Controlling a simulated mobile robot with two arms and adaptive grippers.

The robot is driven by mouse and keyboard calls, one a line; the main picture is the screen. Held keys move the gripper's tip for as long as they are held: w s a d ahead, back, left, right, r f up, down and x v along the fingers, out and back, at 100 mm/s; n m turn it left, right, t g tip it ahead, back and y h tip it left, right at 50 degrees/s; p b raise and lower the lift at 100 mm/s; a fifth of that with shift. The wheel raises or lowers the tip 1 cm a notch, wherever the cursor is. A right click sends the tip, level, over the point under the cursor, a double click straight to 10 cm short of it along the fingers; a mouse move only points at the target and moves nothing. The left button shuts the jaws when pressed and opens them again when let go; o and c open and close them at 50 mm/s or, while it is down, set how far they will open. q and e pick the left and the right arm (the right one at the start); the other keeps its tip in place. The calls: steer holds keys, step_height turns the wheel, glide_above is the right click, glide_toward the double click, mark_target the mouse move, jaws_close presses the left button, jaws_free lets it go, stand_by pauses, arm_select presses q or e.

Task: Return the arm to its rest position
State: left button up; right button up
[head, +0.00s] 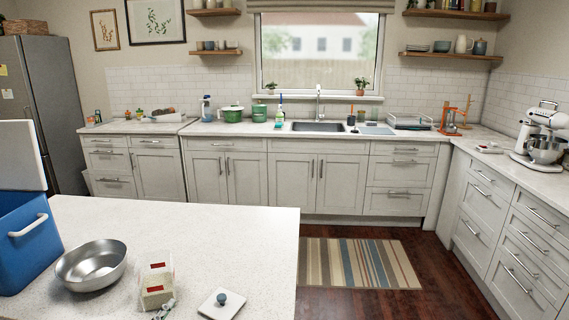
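Neither of my grippers shows in the head view, and no arm of mine can be made out. A white countertop (225,240) fills the lower left. On it stand a steel bowl (92,266), a pale package with red labels (157,286) and a white square lid with a dark blue knob (222,302). A small patterned thing (163,309) at the bottom edge is cut off, and I cannot tell what it is.
A blue cooler (22,240) with a white handle stands at the left counter edge, its white lid (20,155) raised. A striped rug (358,263) lies on the open floor right of the counter. Cabinets (226,178) line the back; a stand mixer (540,135) stands right.

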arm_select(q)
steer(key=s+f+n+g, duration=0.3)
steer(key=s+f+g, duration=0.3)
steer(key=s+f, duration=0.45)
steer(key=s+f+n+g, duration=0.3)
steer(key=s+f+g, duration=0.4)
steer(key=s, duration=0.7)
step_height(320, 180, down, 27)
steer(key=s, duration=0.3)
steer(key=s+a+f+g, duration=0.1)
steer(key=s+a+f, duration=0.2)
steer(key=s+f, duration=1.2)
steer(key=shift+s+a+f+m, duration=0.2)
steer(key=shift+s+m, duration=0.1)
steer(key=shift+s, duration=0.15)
